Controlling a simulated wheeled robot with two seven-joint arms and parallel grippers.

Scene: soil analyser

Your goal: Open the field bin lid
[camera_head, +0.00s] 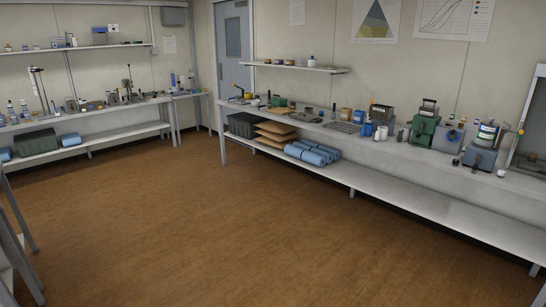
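No gripper of mine is in view. I cannot tell for certain which thing is the field bin. A dark grey-green box (36,142) sits on the lower shelf of the left bench, and its lid cannot be made out. Another dark ribbed box (242,124) sits on the lower shelf of the right bench at its far end. Both are small and far off, so whether either is open or shut cannot be told.
A long bench (395,146) along the right wall carries several instruments and containers. Blue rolls (312,152) and brown boards (275,130) lie on its lower shelf. The left bench (90,114) also holds equipment. The brown floor (200,220) between is clear. A grey door (233,60) stands behind.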

